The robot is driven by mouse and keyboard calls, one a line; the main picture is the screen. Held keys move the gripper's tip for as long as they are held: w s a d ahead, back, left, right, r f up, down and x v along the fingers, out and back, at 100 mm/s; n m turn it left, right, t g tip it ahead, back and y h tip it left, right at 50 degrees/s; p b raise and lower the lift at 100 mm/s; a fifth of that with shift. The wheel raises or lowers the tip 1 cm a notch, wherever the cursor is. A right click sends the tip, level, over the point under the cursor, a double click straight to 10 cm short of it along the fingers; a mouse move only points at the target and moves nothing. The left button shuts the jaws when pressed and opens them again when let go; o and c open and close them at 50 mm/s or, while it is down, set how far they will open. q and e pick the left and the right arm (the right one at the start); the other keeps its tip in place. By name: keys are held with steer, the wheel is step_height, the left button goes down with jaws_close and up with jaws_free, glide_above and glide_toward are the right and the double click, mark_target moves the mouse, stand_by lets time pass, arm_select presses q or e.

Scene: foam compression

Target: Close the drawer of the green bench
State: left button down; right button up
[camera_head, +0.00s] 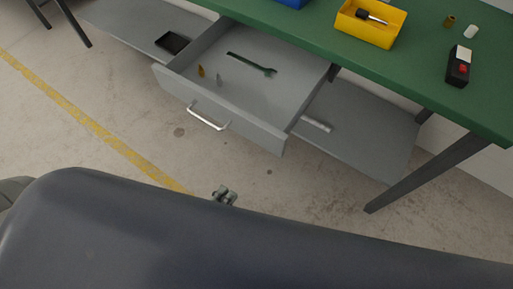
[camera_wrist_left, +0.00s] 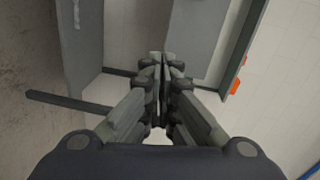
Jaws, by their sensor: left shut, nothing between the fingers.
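The green bench (camera_head: 330,30) runs along the top of the head view. Its grey drawer (camera_head: 215,105) is pulled well out and open, with a pale bar handle (camera_head: 208,117) on the front. A dark green wrench (camera_head: 252,65), a brass piece (camera_head: 201,71) and a small grey piece (camera_head: 219,79) lie or stand inside. My left gripper (camera_head: 224,193) shows small below the drawer front, apart from the handle. In the left wrist view its fingers (camera_wrist_left: 162,60) are together and empty, with grey panels beyond. My right gripper is not in view.
A yellow bin (camera_head: 371,24) with a dark-handled tool and a black device with a red button (camera_head: 459,67) are on the bench top. A lower grey shelf (camera_head: 365,125) and a bench leg (camera_head: 420,176) are to the right. Bare floor lies in front of the drawer.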

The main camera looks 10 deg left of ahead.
arm_select(q)
step_height(320, 180, up, 4)
steer(key=m+t, duration=0.1)
steer(key=p, duration=0.2)
glide_toward(263, 139)
steer(key=shift+h, duration=0.3)
steer(key=x, duration=0.7)
steer(key=shift+a+f, duration=0.15)
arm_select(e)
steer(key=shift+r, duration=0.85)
arm_select(q)
steer(key=shift+w, duration=0.1)
